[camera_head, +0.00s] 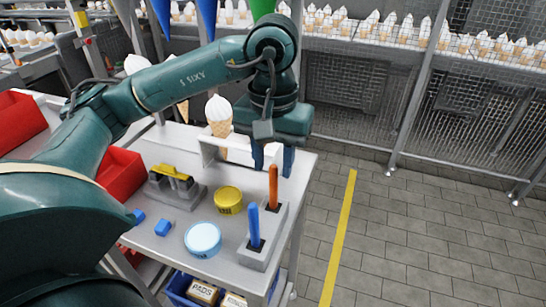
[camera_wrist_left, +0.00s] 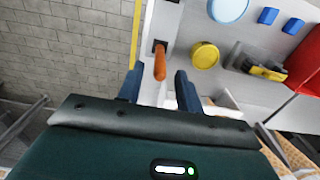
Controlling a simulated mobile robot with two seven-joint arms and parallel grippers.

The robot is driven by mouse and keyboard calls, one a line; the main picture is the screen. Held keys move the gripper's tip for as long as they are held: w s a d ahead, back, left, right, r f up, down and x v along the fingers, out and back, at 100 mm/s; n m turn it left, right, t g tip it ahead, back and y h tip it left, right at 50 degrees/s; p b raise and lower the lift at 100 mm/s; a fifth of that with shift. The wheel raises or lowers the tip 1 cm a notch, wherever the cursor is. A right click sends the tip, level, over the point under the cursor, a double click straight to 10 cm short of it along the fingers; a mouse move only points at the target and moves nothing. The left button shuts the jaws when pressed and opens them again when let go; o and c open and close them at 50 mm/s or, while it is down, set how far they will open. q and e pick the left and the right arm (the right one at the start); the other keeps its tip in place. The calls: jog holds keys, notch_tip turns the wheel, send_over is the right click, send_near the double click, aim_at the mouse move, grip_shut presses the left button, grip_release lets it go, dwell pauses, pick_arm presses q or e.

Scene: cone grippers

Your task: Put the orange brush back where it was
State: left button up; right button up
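The orange brush (camera_head: 273,185) stands upright in the rear slot of a grey block holder (camera_head: 262,250), with only its handle showing. A blue brush (camera_head: 254,226) stands in the front slot. My left gripper (camera_head: 272,160) is open just above the orange handle, fingers pointing down. In the left wrist view, the orange brush (camera_wrist_left: 160,62) shows in the gap between the two open fingertips (camera_wrist_left: 158,76), with space on both sides. It touches neither finger there. My right gripper is out of view.
A yellow tub (camera_head: 228,200), a light-blue-lidded tub (camera_head: 203,239) and small blue blocks (camera_head: 163,228) lie left of the holder. An ice-cream cone (camera_head: 219,115) stands in a white rack behind the gripper. Red bins (camera_head: 119,174) are at left. The floor right of the table is clear.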

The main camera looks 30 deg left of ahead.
pick_arm(q)
jog(key=shift+r, duration=0.1)
notch_tip(320, 180, up, 12)
jog(key=p, duration=0.2)
jog(key=shift+p, duration=0.3)
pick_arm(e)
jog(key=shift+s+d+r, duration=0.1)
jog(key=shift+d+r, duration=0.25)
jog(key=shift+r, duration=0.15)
pick_arm(q)
jog(key=shift+s, duration=0.1)
